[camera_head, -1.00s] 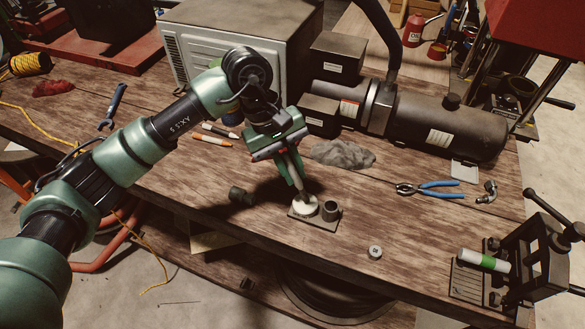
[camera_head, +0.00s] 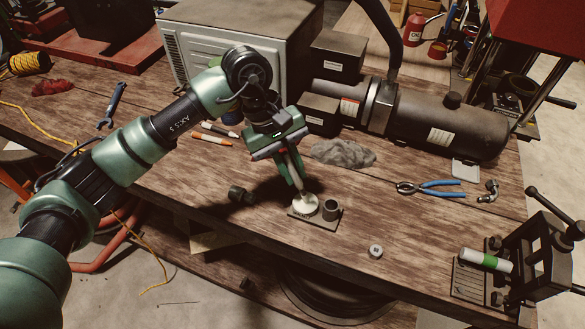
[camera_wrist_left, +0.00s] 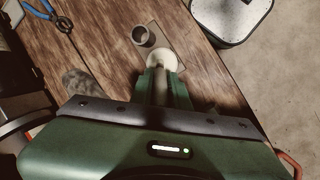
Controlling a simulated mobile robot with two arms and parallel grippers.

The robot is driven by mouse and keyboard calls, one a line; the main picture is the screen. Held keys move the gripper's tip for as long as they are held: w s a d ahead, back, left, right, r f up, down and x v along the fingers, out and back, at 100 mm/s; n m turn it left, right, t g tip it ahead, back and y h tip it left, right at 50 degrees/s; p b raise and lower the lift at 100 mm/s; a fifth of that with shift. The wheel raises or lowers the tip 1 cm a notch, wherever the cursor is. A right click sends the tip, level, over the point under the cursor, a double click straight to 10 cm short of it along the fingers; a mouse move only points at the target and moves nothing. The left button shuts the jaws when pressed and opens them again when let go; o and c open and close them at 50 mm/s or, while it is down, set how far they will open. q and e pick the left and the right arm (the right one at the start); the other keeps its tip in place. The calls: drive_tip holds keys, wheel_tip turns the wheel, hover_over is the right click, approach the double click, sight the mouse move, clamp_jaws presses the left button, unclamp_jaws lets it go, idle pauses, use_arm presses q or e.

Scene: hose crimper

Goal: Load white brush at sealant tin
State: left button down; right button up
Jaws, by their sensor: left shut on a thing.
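My left gripper (camera_head: 297,180) points down, shut on a slim, pale brush (camera_head: 296,165) held nearly upright. The brush's handle also shows between the green fingers in the left wrist view (camera_wrist_left: 160,85). Its lower end meets a round, white-topped tin (camera_head: 304,205), which also shows in the left wrist view (camera_wrist_left: 163,59). I cannot tell how deep the brush end sits. The tin stands on a small flat plate (camera_head: 318,222) beside an open dark cup (camera_head: 332,210). The cup is clear of the fingers. My right gripper is not in view.
Blue-handled pliers (camera_head: 430,188) and a grey rag (camera_head: 342,153) lie behind.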

use_arm(q)
drive_tip(key=shift+s+a+f+b, duration=0.1)
drive_tip(key=shift+f+b, duration=0.15)
drive_tip(key=shift+b, duration=0.3)
idle(1.8)
drive_tip(key=shift+r, duration=0.1)
drive_tip(key=shift+r, duration=0.95)
drive_tip(key=shift+r+p, duration=0.75)
drive_tip(key=shift+r, duration=1.9)
